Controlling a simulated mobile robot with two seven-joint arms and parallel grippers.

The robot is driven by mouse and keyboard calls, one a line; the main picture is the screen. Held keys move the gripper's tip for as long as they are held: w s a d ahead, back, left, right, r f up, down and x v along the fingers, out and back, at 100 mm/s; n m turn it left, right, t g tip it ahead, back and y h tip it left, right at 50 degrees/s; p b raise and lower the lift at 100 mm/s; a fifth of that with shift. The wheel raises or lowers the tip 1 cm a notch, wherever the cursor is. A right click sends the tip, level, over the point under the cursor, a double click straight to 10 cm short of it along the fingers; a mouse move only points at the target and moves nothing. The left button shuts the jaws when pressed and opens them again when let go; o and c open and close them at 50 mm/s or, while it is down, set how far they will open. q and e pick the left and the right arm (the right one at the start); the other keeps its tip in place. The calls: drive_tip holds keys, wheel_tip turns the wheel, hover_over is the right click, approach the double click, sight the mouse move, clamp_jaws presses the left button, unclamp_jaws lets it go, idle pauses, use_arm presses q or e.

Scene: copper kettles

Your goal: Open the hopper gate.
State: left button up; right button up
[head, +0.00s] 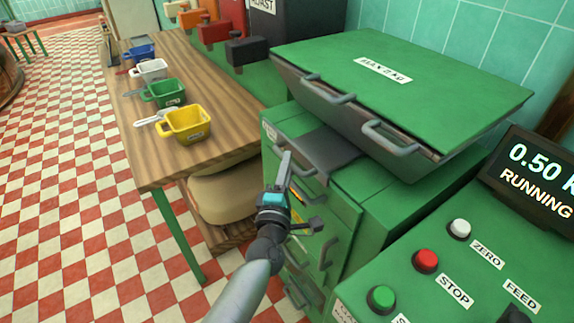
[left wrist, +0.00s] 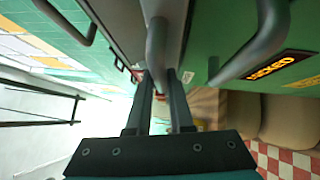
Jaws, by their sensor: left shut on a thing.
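The green machine has a flat grey plate (head: 322,145) between its cabinet and its large green top (head: 430,85); this looks like the gate. A grey bar handle (left wrist: 157,50) runs between my left gripper's fingers in the left wrist view. My left gripper (head: 286,160) is at the cabinet's upper front, shut on this handle. The fingers partly hide the handle in the head view. How far the plate is slid out I cannot tell. My right gripper is not in view.
More grey handles (head: 326,252) sit lower on the cabinet front. A lit orange sign, seemingly reading LOCKED (left wrist: 282,65), is near the gripper. A control panel (head: 450,255) with buttons is at right. A wooden table (head: 150,75) with several scoops is at left.

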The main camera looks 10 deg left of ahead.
use_arm(q)
clamp_jaws()
idle(0.8)
drive_tip(key=s+a+p, duration=0.1)
drive_tip(key=s+a, duration=0.3)
idle(0.3)
drive_tip(key=o, duration=0.6)
unclamp_jaws()
